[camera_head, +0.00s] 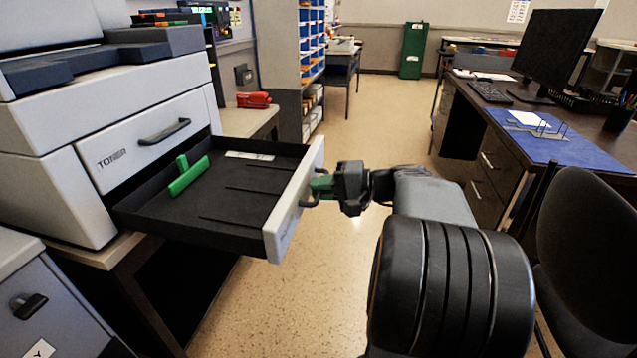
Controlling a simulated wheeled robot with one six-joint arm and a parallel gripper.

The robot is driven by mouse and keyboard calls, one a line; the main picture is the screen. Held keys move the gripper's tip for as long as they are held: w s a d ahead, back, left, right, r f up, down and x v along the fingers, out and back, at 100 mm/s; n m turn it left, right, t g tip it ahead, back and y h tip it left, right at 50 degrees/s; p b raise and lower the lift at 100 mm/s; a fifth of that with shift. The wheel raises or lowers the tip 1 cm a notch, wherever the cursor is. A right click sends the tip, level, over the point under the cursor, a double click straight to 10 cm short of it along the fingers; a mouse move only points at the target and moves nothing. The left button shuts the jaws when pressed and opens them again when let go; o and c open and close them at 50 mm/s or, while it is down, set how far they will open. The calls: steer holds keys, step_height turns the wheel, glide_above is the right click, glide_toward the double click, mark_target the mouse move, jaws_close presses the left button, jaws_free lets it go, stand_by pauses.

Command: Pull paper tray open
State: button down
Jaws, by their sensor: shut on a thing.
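The paper tray (295,200) is a black drawer with a light grey front panel. It stands far out of the lower part of the white printer (40,185) at the left. Its inside shows, with a green paper guide (187,177) and a small white label. My gripper (321,189) is at the outer side of the tray's front panel. Its green fingers are shut on the tray's dark handle (309,201), part of which they hide.
The toner door (140,145) above the tray is shut. A red stapler (253,100) lies on the stand behind. A desk (560,140) and a dark chair (580,260) stand at the right. Speckled floor (290,300) is clear below and beyond the tray.

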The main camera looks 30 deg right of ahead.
steer(key=shift+s+d, duration=0.3)
steer(key=c, duration=1.2)
jaws_free()
steer(key=p+v, duration=0.4)
steer(key=v, duration=1)
steer(key=shift+w+f, duration=0.1)
